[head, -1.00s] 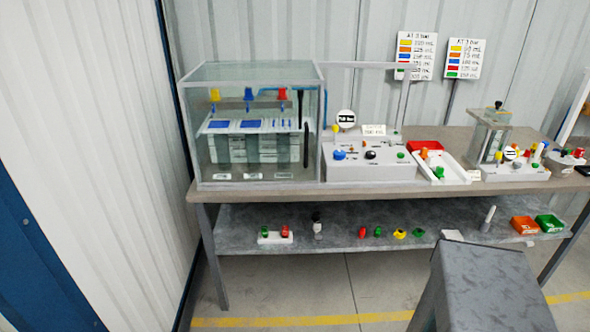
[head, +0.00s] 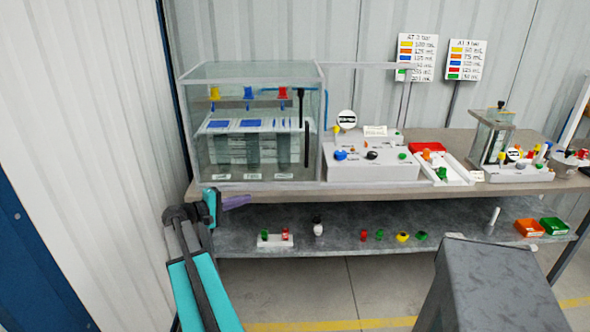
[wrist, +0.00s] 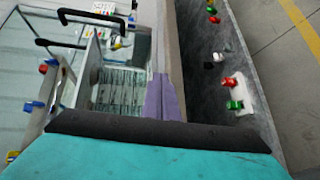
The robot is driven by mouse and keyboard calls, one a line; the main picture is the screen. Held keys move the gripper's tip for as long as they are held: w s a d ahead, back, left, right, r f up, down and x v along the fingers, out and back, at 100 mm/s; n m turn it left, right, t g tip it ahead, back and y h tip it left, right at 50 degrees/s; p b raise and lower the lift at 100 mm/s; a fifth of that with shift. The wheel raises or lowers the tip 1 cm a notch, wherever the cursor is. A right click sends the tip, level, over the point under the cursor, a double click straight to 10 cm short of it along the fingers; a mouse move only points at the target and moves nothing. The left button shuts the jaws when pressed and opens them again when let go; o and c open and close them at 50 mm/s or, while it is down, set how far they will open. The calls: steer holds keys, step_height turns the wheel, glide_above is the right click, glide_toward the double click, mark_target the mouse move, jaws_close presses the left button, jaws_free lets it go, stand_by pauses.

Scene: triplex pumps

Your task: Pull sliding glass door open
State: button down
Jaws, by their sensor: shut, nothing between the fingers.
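The glass cabinet (head: 200,125) stands on the left end of the bench, with a clear front. A dark upright handle (head: 306,141) shows near the front's right edge, with another dark bar (head: 300,108) just above and left of it. In the wrist view two black handles show at upper left, an outer one (wrist: 92,17) and a nearer one (wrist: 60,45). My gripper (head: 248,198) is at the cabinet's lower left, by the bench's front edge, well away from the handles. Its purple fingers (wrist: 160,76) are shut and empty. The door looks closed, though clear glass makes this uncertain.
The bench (head: 400,193) carries a grey pump panel (head: 372,170), a white and red tray (head: 440,170) and a second glass unit (head: 490,140). A lower shelf (head: 345,262) holds small coloured parts. A white ribbed wall (head: 100,130) stands close on the left.

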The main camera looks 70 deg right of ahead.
steer(key=s+d+r+m+g+h, duration=0.1)
steer(key=s+d+r+g, duration=0.1)
steer(key=s+d+r, duration=0.3)
step_height(320, 180, up, 4)
steer(key=shift+s+d+r+m+g, duration=0.15)
steer(key=shift+r+m+g, duration=0.15)
steer(key=shift+m, duration=0.1)
steer(key=shift+s+d, duration=0.1)
steer(key=p, duration=0.2)
glide_toward(295, 164)
steer(key=s+d+r, duration=0.1)
steer(key=s+r, duration=0.2)
steer(key=s, duration=0.1)
steer(key=shift+s+d+r+p, duration=0.1)
steer(key=shift+s+d+p, duration=0.15)
steer(key=shift+s, duration=0.4)
steer(key=shift+s+d+p, duration=0.1)
steer(key=shift+s+p, duration=0.3)
steer(key=shift+s, duration=0.3)
steer(key=shift+s+d+p, duration=0.2)
steer(key=shift+s+p, duration=0.1)
steer(key=shift+s, duration=0.35)
